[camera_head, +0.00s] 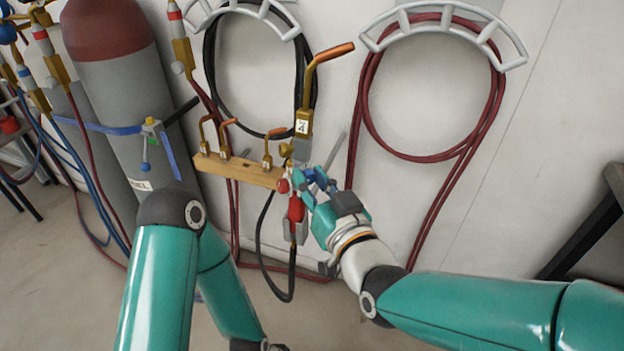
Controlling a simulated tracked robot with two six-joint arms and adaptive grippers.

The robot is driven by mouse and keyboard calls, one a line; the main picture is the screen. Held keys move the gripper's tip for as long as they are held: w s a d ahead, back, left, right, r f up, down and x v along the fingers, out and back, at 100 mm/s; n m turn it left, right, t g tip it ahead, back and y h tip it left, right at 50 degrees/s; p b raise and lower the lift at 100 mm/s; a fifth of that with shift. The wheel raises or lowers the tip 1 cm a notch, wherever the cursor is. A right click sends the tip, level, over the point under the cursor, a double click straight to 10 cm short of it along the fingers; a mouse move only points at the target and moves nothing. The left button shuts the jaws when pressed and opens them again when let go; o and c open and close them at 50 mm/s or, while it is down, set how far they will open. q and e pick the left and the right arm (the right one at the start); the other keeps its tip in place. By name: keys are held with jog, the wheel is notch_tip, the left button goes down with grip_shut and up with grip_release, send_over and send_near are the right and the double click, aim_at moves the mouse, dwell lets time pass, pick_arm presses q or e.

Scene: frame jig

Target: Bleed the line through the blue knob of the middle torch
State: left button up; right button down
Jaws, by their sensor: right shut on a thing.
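A torch with a brass body (303,122) and a bent copper tip (330,54) stands upright at the right end of a wooden rack (238,170). Its red knob (283,186) shows on the left of its lower part. My right gripper (309,180) reaches in from the right at the lower part of this torch. Its fingers are shut on the blue knob (318,174), which they partly cover. A red and grey fitting (296,212) hangs just below. My left arm stands in front at the lower left, and its fingers are out of the picture.
Smaller bent copper tips (268,151) stand along the rack. A black hose coil (211,75) and a red hose coil (367,105) hang on wall brackets. A grey cylinder (115,90) with a dark red top stands left. Loose hoses hang below the rack.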

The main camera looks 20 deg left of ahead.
jog(key=n+b, duration=0.1)
jog(key=b, duration=0.1)
jog(key=n+b, duration=0.2)
jog(key=shift+f, duration=0.25)
jog(key=shift+r+n+b, duration=0.15)
jog(key=shift+n+b, duration=0.15)
jog(key=shift+n, duration=0.2)
jog(key=shift+r, duration=0.1)
jog(key=c, duration=0.9)
grip_release()
jog(key=shift+c, duration=0.2)
jog(key=v, duration=1.2)
